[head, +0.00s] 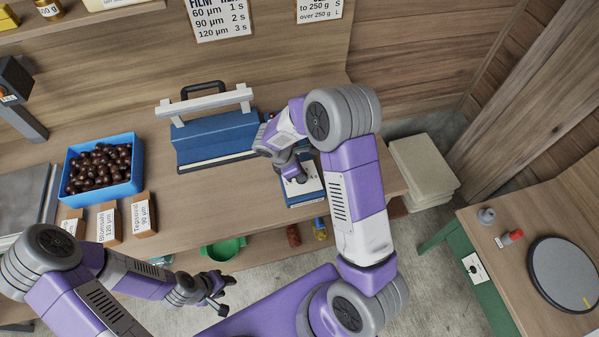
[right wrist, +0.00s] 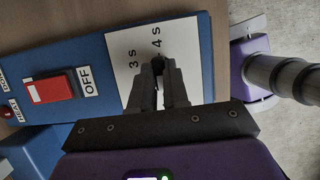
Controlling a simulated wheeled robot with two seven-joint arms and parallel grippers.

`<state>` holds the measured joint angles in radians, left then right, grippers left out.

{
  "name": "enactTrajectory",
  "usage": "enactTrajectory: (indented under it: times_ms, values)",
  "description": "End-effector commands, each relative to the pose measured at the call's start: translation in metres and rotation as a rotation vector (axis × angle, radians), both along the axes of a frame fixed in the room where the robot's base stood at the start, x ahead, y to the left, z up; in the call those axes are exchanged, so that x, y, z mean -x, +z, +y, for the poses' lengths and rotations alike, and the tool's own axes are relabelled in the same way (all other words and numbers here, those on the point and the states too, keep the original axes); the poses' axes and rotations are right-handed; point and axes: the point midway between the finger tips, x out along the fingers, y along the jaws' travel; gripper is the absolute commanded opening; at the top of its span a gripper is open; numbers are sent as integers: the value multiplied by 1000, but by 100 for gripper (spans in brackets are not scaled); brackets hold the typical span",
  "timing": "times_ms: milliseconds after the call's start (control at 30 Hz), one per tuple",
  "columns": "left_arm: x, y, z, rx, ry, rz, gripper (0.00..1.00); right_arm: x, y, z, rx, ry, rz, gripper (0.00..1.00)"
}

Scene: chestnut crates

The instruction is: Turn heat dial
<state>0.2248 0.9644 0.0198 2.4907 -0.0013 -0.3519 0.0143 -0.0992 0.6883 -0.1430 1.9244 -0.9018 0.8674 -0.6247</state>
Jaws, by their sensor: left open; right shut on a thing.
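The blue control box (head: 291,201) sits at the right front of the workbench. In the right wrist view the box (right wrist: 55,40) carries a white dial plate (right wrist: 120,50) with "3 s" and "4 s" marks. My right gripper (right wrist: 158,62) is shut over the dial on this plate, and its fingers hide nearly all of the dial. The right gripper (head: 300,178) also shows over the box in the head view. My left gripper (head: 223,304) is open and empty, low in front of the bench.
A red switch (right wrist: 52,86) beside an "OFF" label and a red lamp (right wrist: 6,114) are on the box. A blue sealer (head: 215,138) with a raised silver bar stands left of it. A blue crate (head: 133,180) of chestnuts and several label boxes (head: 143,214) stand further left.

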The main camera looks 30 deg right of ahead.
Motion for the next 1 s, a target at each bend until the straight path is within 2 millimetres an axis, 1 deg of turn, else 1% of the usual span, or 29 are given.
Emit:
enactTrajectory:
  times_ms: [367, 400, 567, 867, 1000]
  values:
    - [0, 0, 0, 0, 0, 0, 43, -1, 0, 0, 0, 10, -1, 0]
    - [0, 0, 0, 0, 0, 0, 43, -1, 0, 0, 0, 10, -1, 16]
    - [0, 0, 0, 0, 0, 0, 43, -1, 0, 0, 0, 9, -1, 40]
    - [0, 0, 0, 0, 0, 0, 43, 0, 2, 1, 0, 7, 0, 40]
    - [0, 2, 0, 0, 0, 0, 43, -3, 17, 7, 0, 8, -4, 40]
